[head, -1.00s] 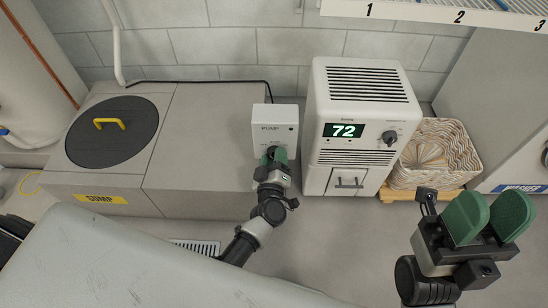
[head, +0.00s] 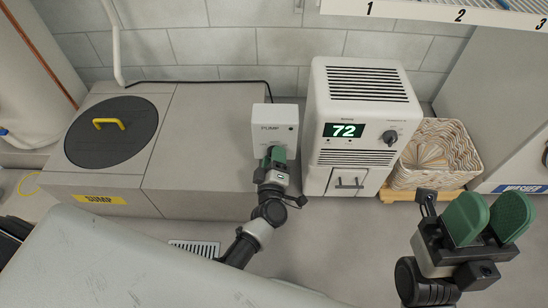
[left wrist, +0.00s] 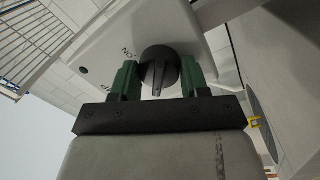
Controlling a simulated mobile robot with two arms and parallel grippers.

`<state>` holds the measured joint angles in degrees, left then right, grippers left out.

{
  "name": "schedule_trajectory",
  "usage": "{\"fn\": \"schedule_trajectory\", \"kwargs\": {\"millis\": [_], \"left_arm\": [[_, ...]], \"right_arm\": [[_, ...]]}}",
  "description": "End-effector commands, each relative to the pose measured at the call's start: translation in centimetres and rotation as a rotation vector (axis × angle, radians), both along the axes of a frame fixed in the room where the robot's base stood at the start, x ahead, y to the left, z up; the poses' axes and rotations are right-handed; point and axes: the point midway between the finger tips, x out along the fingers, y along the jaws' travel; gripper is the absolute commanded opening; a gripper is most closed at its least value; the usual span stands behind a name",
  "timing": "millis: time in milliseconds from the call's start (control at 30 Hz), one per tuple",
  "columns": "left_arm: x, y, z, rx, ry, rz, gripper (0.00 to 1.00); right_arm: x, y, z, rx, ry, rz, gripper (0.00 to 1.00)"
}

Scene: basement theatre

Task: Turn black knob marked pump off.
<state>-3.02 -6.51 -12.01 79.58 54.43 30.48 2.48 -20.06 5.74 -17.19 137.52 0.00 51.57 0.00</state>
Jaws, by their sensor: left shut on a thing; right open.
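The black knob (left wrist: 160,72) sits on the white face of the pump box in the left wrist view, with a pale line on its grip. The lettering "ON" shows beside it; another mark is partly hidden by a finger. My left gripper (head: 274,156) is shut on the knob, one green finger on each side. In the head view, the white box marked PUMP (head: 277,116) stands against the grey housing, and my gripper hides the knob. My right gripper (head: 488,218) is open and empty at the lower right, away from the box.
A white unit (head: 362,112) with a "72" display and its own dark knob stands just right of the pump box. A woven basket (head: 436,152) is further right. The grey sump housing (head: 203,140) lies left. A wire shelf is above right.

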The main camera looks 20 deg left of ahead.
Motion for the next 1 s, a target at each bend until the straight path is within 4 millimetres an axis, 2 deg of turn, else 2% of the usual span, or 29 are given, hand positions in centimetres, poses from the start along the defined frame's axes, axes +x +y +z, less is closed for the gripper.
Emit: {"fn": "schedule_trajectory", "kwargs": {"millis": [33, 67, 200, 233, 567, 667, 1000], "left_arm": [[-0.1, 0.0, -0.1, -0.003, 0.001, 0.001, 0.21], [-0.1, 0.0, -0.1, -0.003, 0.001, 0.001, 0.47], [0.0, 0.0, -0.1, -0.002, 0.001, 0.001, 0.68], [0.0, 0.0, 0.0, -0.002, 0.001, 0.001, 0.7], [-0.5, -0.1, 0.0, -0.001, 0.002, 0.0, 0.7], [-1.7, -0.4, 0.0, 0.0, 0.003, 0.001, 0.7], [-8.2, -1.9, -0.4, -0.001, 0.004, 0.0, 0.7]], "right_arm": [[0.0, 0.0, 0.0, 0.0, 0.0, 0.0, 0.43], [0.0, 0.0, 0.0, 0.0, 0.0, 0.0, 0.43], [0.0, 0.0, 0.0, 0.0, 0.0, 0.0, 0.43], [0.0, 0.0, 0.0, 0.0, 0.0, 0.0, 0.43], [0.0, 0.0, 0.2, 0.0, 0.0, 0.0, 0.43], [0.0, 0.0, 0.7, 0.0, 0.0, 0.0, 0.43], [0.0, 0.0, 2.4, 0.0, 0.0, 0.0, 0.43]]}}
